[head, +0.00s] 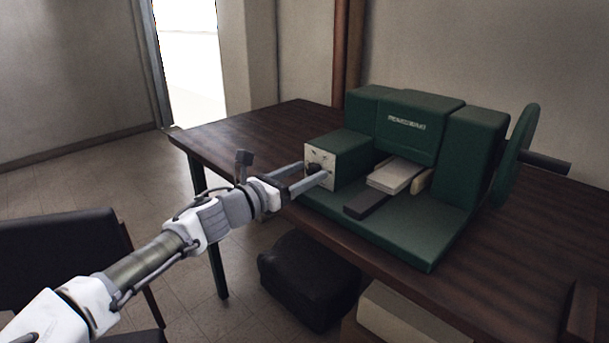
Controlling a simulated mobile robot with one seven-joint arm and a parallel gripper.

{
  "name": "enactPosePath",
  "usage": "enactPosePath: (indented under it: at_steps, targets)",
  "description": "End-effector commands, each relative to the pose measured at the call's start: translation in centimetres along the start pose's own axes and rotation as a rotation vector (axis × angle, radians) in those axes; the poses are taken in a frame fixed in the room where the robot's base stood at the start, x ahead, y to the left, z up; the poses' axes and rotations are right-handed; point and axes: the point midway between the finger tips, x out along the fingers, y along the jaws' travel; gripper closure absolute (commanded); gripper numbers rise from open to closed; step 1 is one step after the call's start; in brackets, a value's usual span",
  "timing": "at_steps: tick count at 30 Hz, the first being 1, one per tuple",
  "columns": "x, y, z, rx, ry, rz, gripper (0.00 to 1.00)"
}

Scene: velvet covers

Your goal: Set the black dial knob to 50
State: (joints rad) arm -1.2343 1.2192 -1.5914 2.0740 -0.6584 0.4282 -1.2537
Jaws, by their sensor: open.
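A green machine (420,127) stands on the dark wooden table. Its left end has a small cream panel (321,153) with markings too small to read. The black dial knob (314,168) is a small dark shape low on this panel. My gripper (313,171) reaches in from the left with its two fingers pointing at the panel. The fingers are apart, and their tips are at the panel, one on each side of the knob in this view. I cannot tell whether they touch the knob. The dial's setting cannot be read.
The table (240,131) has free room behind and left of the machine. A green handwheel (516,155) with a dark handle sits at the machine's right. A black bag (308,280) lies under the table. A dark chair (65,255) stands at the left.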

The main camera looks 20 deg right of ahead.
Motion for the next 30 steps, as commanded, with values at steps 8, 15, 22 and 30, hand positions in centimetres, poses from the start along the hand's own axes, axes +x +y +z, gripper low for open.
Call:
enactPosePath:
  at_steps: [8, 15, 22, 30]
  targets:
    - [-0.03, 0.00, -0.01, 0.000, 0.000, 0.000, 0.63]
    - [-0.04, 0.00, -0.03, 0.000, 0.001, 0.000, 1.00]
    - [-0.04, -0.01, 0.02, 0.008, 0.001, 0.000, 1.00]
    - [-0.03, -0.08, 0.22, 0.104, 0.001, -0.001, 1.00]
